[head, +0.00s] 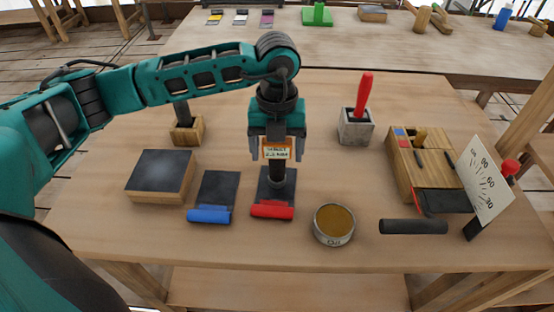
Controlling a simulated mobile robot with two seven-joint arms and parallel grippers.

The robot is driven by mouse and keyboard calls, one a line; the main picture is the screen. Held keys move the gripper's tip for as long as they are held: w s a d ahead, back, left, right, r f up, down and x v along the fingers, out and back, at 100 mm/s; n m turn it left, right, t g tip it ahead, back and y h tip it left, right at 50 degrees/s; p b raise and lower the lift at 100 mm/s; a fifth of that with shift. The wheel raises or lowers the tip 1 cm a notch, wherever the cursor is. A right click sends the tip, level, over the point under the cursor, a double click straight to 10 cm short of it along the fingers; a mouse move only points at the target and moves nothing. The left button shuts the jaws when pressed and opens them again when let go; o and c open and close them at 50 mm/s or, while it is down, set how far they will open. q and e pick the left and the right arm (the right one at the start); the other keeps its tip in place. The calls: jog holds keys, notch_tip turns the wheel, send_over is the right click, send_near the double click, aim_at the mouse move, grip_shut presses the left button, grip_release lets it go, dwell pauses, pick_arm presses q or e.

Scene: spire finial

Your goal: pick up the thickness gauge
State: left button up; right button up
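A dark upright cylinder with an orange-and-white label (277,152), which looks like the thickness gauge, stands at the middle of the table. Its lower end meets a dark plate with a red handle (272,211). The label's small print is hard to read. My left gripper (277,157) is above it, pointing down, with one finger on each side of the labelled part. The fingers look spread, with gaps beside the label, and the gripper hides the top of the cylinder. My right gripper is out of view.
A blue-handled plate (209,214) and a dark-topped block (160,182) lie to the left. An open tin (334,224) stands close on the right. Further right are a black rod (413,227), a wooden box (407,170) and a numbered card (483,180). A red-handled tool stands in a grey block (356,128).

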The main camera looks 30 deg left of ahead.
pick_arm(q)
jog(key=shift+r, duration=0.1)
jog(key=c, duration=1)
